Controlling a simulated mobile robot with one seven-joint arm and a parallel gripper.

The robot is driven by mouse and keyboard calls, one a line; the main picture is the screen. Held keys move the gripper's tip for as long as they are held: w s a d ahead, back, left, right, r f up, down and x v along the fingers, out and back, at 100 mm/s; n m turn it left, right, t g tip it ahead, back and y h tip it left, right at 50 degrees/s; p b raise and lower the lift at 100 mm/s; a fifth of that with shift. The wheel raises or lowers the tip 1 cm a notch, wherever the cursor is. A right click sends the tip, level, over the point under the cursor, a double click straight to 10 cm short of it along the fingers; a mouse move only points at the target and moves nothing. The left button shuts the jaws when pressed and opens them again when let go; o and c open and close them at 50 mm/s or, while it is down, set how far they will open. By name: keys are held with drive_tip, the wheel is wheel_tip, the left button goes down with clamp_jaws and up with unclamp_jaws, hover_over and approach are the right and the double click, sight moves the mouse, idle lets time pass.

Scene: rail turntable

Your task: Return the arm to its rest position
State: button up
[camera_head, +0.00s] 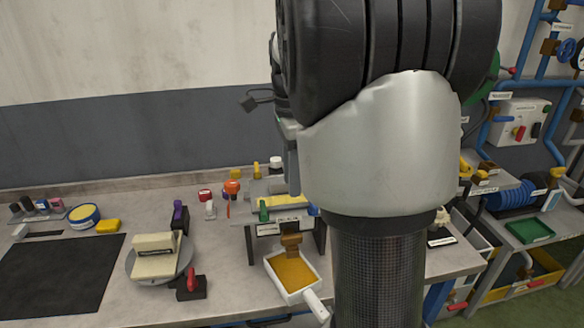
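My arm, with a black ribbed joint, a grey link and a dark mesh tube, fills the middle and right of the view, close to the camera. The workbench (220,291) stretches behind the arm. A round turntable (132,273) with a cream block (155,262) on it stands left of the arm.
A black mat (60,275) lies at the left. A red-handled clamp (191,285) and a purple-topped one (179,215) flank the turntable. A tray with orange filling (294,272) sits near the bench's front edge. Blue pipes (535,45) and a control box (519,122) stand right.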

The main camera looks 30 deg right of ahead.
drive_tip(key=shift+r, duration=0.9)
